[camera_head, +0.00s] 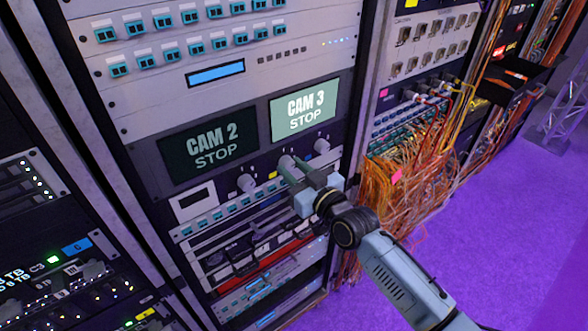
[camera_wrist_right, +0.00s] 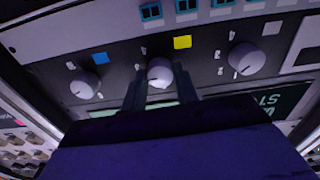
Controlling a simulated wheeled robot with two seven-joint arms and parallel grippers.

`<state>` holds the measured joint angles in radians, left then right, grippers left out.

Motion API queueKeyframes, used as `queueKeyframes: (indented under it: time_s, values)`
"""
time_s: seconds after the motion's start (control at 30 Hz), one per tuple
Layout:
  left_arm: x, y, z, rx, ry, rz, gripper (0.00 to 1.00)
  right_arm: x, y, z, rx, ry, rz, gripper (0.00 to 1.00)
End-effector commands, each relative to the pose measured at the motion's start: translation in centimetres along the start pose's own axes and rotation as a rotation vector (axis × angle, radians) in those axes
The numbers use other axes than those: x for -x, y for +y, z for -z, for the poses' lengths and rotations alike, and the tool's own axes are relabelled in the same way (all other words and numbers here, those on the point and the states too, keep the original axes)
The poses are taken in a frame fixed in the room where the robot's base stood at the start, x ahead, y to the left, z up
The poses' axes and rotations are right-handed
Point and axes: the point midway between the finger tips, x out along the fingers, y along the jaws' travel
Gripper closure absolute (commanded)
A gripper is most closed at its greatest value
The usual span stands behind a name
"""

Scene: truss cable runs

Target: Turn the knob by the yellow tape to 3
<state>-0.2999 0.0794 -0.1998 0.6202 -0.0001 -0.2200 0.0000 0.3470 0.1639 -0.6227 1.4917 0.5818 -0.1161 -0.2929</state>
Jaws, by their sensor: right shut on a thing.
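The pale grey knob (camera_head: 286,162) by the yellow tape (camera_head: 272,175) is the middle one of three on the dark panel below the two screens. The right wrist view shows this knob (camera_wrist_right: 160,72) and the yellow tape (camera_wrist_right: 182,42) beside it. My right gripper (camera_wrist_right: 158,84) is shut on this knob, one finger on each side. In the head view, my right gripper (camera_head: 291,168) reaches in from the lower right and hides part of the knob. The marks around the knob are too small to read, so its setting cannot be told. My left gripper is not in view.
Similar knobs sit on either side, one left (camera_head: 246,183) and one right (camera_head: 321,147). Blue tape (camera_wrist_right: 100,58) is near one. Above are a dim "CAM 2 STOP" screen (camera_head: 212,147) and a brighter "CAM 3 STOP" screen (camera_head: 304,108).

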Motion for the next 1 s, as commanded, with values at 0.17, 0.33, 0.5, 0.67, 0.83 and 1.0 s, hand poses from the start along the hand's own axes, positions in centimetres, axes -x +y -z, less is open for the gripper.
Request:
queueKeyframes:
  time_s: [0.17,0.33,0.5,0.67,0.83,1.0]
  values:
    - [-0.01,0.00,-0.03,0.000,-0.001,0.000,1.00,0.03,-0.03,-0.13,-0.107,-0.002,0.000,0.94]
    - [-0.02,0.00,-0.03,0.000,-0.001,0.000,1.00,0.04,-0.04,-0.14,-0.176,-0.003,0.000,0.94]
    - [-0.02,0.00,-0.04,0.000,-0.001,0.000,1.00,0.04,-0.05,-0.15,-0.210,-0.003,0.000,0.94]
    - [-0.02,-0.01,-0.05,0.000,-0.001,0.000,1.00,0.04,-0.05,-0.16,-0.221,-0.004,0.000,0.94]
    - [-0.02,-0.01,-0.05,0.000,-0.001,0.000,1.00,0.04,-0.06,-0.17,-0.221,-0.004,0.000,0.94]
    - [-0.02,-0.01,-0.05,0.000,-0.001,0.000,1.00,0.04,-0.06,-0.18,-0.220,-0.004,0.000,0.66]
